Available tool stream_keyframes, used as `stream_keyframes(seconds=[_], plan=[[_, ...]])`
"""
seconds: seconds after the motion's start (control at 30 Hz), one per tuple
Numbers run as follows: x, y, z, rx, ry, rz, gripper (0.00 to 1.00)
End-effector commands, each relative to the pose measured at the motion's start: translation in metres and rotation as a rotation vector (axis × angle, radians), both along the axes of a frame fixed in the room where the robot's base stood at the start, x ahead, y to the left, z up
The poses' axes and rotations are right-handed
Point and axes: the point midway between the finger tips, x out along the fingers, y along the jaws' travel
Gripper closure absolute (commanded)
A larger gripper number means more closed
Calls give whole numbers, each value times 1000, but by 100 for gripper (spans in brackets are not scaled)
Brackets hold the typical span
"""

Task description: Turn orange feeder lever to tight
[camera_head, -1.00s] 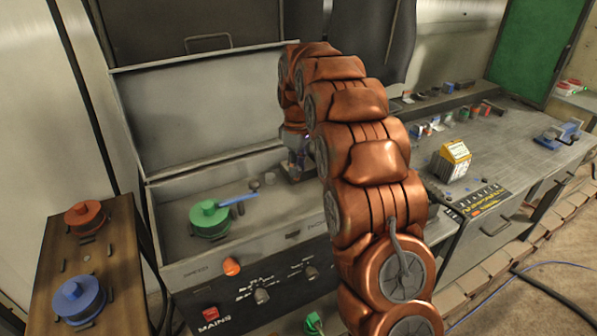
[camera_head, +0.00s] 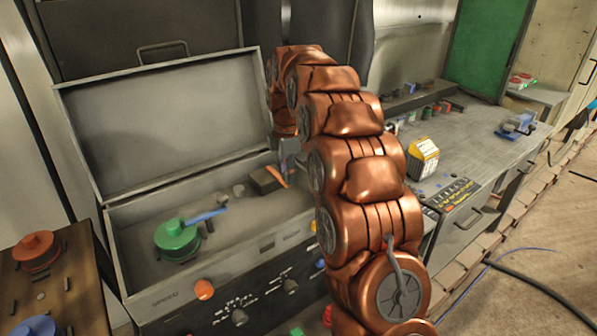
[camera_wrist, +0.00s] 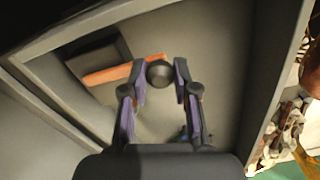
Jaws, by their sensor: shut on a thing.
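The orange feeder lever (camera_head: 277,176) sits in the open grey machine box, beside a dark block (camera_head: 262,181). In the wrist view the orange lever (camera_wrist: 108,75) runs from the dark block towards a round dark knob (camera_wrist: 160,73) at its end. My gripper (camera_wrist: 160,78) has one finger on each side of this knob and is shut on the lever's knob end. In the head view my gripper (camera_head: 289,155) is at the lever's far end, partly hidden by my arm. Any tight marking cannot be made out.
A green reel with a blue lever (camera_head: 177,238) stands in the same box, left of my gripper. The raised lid (camera_head: 165,125) is behind. Box walls (camera_wrist: 262,85) lie close around the fingers. A workbench (camera_head: 470,150) with a yellow carton (camera_head: 424,155) is to the right.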

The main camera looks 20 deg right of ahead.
Motion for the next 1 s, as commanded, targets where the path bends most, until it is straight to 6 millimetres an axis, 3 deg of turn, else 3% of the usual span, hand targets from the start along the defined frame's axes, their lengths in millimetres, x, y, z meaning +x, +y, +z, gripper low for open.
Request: stream_keyframes(seconds=[0.53,0.57,0.6,0.8,1.0], plan=[[1,6,0,-1,2,36,100],[1,6,0,-1,1,35,68],[1,6,0,-1,1,35,64],[1,6,0,-1,1,35,45],[1,6,0,-1,1,35,45]])
